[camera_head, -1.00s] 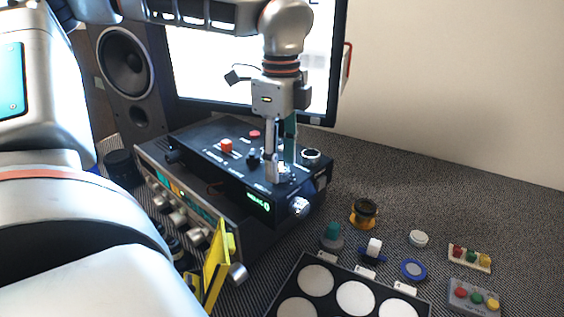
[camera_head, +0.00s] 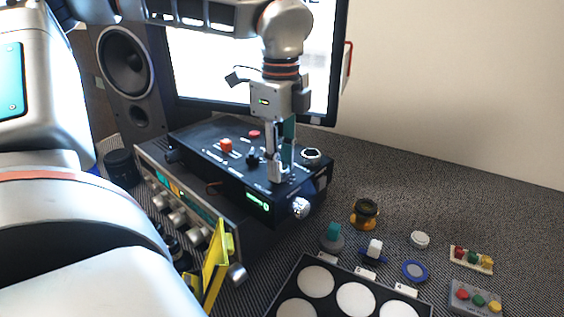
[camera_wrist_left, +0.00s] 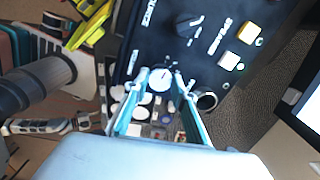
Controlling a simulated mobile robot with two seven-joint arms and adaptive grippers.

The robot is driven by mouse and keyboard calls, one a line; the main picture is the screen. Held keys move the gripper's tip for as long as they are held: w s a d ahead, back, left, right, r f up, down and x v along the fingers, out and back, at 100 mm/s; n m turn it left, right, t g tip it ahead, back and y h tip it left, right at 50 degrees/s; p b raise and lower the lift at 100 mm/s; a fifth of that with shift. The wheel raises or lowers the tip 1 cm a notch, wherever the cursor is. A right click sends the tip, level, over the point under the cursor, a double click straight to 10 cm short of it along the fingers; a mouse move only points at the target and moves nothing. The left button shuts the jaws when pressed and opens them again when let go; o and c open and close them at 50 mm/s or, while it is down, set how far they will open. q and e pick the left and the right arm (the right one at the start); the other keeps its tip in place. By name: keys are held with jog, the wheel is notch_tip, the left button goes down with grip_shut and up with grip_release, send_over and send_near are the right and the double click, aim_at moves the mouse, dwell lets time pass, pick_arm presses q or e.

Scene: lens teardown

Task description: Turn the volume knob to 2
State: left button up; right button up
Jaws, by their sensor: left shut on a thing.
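A black control box (camera_head: 200,140) sits on top of a silver-fronted unit, with a small green display (camera_head: 258,201) on its front face; its text is too small to read surely. The volume knob (camera_wrist_left: 160,79) is a pale round knob with a dark pointer line, on the box's top panel. My left gripper (camera_head: 281,172) points straight down at the front right of that panel. In the left wrist view its fingertips (camera_wrist_left: 161,78) stand on either side of the knob, shut on it. In the head view the fingers mostly hide the knob. My right gripper is not in view.
A monitor stands behind. Small loose parts and a tray (camera_head: 297,270) lie front right.

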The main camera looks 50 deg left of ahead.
pick_arm(q)
jog(key=shift+f+m, duration=0.1)
jog(key=shift+m, duration=0.2)
jog(key=shift+m+b, duration=0.55)
jog(key=shift+m, duration=0.25)
jog(key=m+b, duration=0.1)
jog(key=m, duration=0.1)
jog(key=shift+m, duration=0.3)
jog(key=m, duration=0.4)
jog(key=shift+s+b, duration=0.1)
jog(key=shift+b, duration=0.3)
jog(key=shift+m, duration=0.8)
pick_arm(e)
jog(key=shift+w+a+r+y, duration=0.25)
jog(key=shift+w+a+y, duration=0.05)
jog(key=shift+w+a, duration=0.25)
pick_arm(q)
jog(key=shift+m, duration=0.4)
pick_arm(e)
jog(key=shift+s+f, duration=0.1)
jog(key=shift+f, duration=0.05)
pick_arm(q)
jog(key=o, duration=1.1)
